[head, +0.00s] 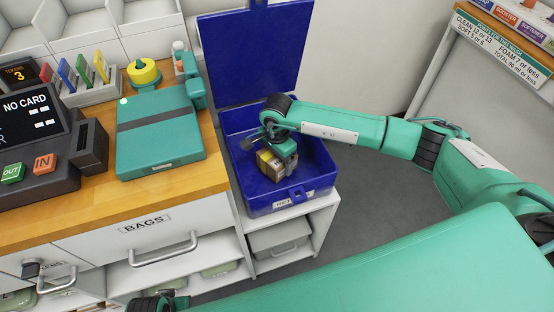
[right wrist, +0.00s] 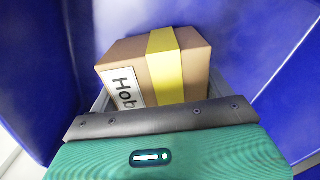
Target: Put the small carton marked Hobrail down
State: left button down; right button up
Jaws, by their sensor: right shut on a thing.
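The small carton (right wrist: 150,70) is brown cardboard with a yellow band and a white label, of which "Hob" shows in the right wrist view. In the head view the carton (head: 268,161) is inside the open blue box (head: 318,165), partly hidden by my right gripper (head: 281,152). My right gripper is shut on the carton and reaches down into the box from the right. I cannot tell whether the carton touches the box floor. The jaws of my left gripper do not show.
The blue lid (head: 255,45) stands open at the back. The box sits on a white shelf unit beside the wooden counter (head: 140,205). A teal scale-like device (head: 160,140) and a card terminal (head: 35,120) stand on the counter. Blue walls rise close around the gripper.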

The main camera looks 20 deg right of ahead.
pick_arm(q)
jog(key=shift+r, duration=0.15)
pick_arm(e)
jog(key=shift+f, duration=0.55)
jog(key=o, duration=1)
jog(key=shift+f, duration=0.1)
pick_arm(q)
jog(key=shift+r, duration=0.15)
pick_arm(e)
jog(key=shift+o, duration=0.2)
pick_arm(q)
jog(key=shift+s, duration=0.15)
pick_arm(e)
jog(key=shift+r, duration=0.2)
